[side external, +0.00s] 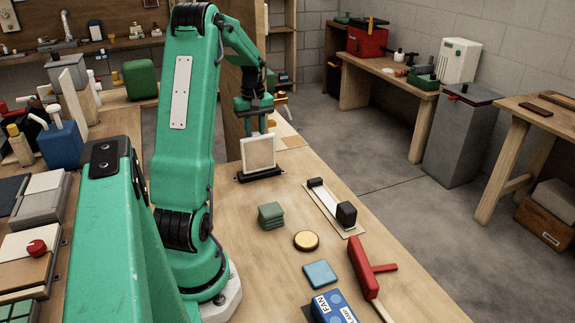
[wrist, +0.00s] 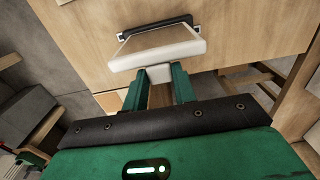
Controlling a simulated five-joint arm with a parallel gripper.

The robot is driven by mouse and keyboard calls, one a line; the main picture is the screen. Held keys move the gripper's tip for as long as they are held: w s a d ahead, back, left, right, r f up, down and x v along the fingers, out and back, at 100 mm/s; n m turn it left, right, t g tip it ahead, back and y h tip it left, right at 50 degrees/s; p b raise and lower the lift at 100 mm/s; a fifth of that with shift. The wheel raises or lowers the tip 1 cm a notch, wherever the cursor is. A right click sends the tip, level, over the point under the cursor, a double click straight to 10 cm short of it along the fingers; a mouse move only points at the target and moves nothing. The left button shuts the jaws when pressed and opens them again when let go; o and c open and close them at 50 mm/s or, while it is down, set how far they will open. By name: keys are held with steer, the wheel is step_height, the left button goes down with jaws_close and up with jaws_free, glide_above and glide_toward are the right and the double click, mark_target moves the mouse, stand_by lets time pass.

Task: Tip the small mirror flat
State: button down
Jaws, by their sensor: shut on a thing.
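The small mirror (side external: 258,153) is a cream-framed panel standing nearly upright in a black stand (side external: 259,175) on the bench. In the wrist view the mirror (wrist: 150,50) shows as a pale panel edge with the black stand (wrist: 155,24) beyond it. My gripper (side external: 258,122) is at the mirror's top edge. In the wrist view my gripper's green fingers (wrist: 158,78) sit on either side of a pale tab (wrist: 159,73) at that edge and are shut on it. The mirror's face is mostly hidden in the wrist view.
A green block (side external: 271,216), a yellow-topped disc (side external: 306,240), a blue square (side external: 320,274) and a red tool (side external: 362,268) lie on the near bench. A white strip with black blocks (side external: 330,205) lies right of the stand. Bare wood (side external: 225,185) shows left of the stand.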

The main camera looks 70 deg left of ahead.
steer(key=shift+d, duration=0.1)
steer(key=shift+d+r+t+y, duration=0.1)
steer(key=shift+d+t+y, duration=0.3)
steer(key=shift+d, duration=0.45)
steer(key=shift+w, duration=0.1)
steer(key=c, duration=1.1)
jaws_free()
steer(key=shift+s+d+r, duration=0.1)
steer(key=shift+r, duration=1.2)
steer(key=shift+s+d+r, duration=0.1)
steer(key=shift+d+r, duration=0.05)
steer(key=shift+r, duration=1.15)
steer(key=shift+s+d+r, duration=0.1)
steer(key=shift+r, duration=1.2)
